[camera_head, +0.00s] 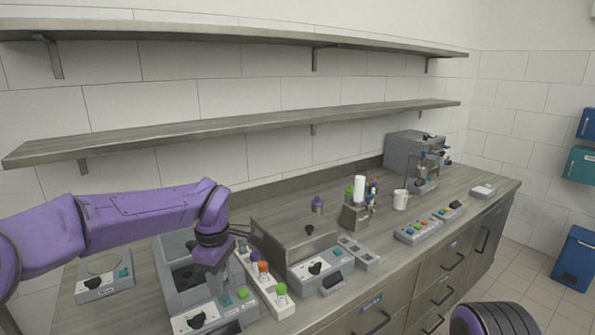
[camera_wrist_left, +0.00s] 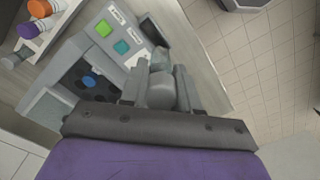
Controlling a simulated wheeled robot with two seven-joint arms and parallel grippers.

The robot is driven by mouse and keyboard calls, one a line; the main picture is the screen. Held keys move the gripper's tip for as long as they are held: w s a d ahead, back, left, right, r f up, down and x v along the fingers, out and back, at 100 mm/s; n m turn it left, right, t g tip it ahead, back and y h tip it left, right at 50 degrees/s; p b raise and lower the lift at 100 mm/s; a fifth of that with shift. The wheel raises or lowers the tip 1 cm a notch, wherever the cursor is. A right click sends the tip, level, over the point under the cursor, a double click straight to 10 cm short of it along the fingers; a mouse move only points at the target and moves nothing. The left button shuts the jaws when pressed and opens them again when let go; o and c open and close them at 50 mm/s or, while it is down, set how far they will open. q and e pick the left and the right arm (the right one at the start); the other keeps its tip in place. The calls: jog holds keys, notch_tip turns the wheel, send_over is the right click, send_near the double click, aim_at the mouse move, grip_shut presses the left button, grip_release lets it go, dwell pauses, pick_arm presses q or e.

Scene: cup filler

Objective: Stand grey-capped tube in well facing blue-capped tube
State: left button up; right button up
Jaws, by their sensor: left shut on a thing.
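My left gripper (camera_head: 222,288) hangs over the front of a grey box-shaped machine (camera_head: 168,262), near its control panel. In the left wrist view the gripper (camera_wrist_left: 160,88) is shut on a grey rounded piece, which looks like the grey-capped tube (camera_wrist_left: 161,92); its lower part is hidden. The machine's dark open chamber (camera_wrist_left: 78,78) lies to the left of the fingers in that view, with a bright blue cap (camera_wrist_left: 88,82) inside it. The held tube appears outside the chamber opening.
A white rack (camera_head: 287,306) with orange-, purple- and green-capped tubes stands just right of the machine. A small device (camera_head: 104,280) lies to its left. A steel box unit (camera_head: 318,268), white mug (camera_head: 401,199) and button panel (camera_head: 425,229) stand farther right. Shelves hang above.

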pick_arm(q)
jog(key=s+a+f+m+b, duration=0.3)
jog(key=s+f+m+b, duration=0.1)
jog(key=s+f+m, duration=0.7)
notch_tip(320, 180, down, 3)
jog(key=m, duration=0.4)
jog(key=shift+b, duration=0.35)
